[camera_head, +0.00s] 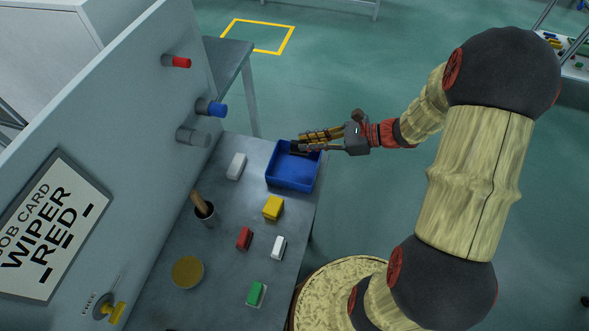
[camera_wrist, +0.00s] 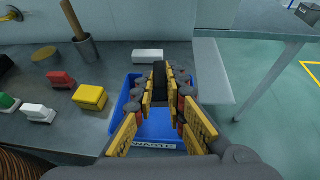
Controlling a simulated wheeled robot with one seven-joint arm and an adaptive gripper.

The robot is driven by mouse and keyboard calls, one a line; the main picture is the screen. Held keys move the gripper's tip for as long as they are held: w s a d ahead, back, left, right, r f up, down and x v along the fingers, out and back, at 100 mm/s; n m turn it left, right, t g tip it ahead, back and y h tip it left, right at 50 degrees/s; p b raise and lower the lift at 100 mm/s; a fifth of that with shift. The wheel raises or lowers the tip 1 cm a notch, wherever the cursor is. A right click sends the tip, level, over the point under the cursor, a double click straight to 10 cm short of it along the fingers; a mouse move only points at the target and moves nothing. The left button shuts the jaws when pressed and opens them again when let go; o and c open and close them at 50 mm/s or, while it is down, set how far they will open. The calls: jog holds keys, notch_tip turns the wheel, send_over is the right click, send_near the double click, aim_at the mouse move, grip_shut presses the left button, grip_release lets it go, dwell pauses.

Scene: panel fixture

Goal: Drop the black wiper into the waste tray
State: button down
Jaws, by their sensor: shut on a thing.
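The black wiper (camera_wrist: 159,78) is a dark block held between the fingertips of my gripper (camera_wrist: 160,88) in the wrist view. The waste tray (camera_wrist: 125,110) is a blue open box with a white "WASTE" label on its near wall. In the head view my gripper (camera_head: 312,140) reaches in from the right over the far end of the waste tray (camera_head: 292,182). My gripper is shut on the wiper, and the wiper appears above the tray's inside. How high it is above the tray floor is hard to tell.
A white block (camera_head: 236,166), yellow block (camera_head: 273,207), red wiper (camera_head: 244,238), smaller white wiper (camera_head: 278,247) and green wiper (camera_head: 256,293) lie on the grey bench. A cup with a wooden handle (camera_head: 202,208) stands near the panel (camera_head: 110,130), whose pegs stick out above the bench.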

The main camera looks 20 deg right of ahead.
jog(key=c, duration=1.7)
grip_release()
jog(key=shift+c, duration=0.2)
jog(key=shift+d, duration=0.1)
jog(key=v, duration=1.1)
jog(key=shift+s+d, duration=0.25)
jog(key=shift+d, duration=0.1)
jog(key=shift+r, duration=0.1)
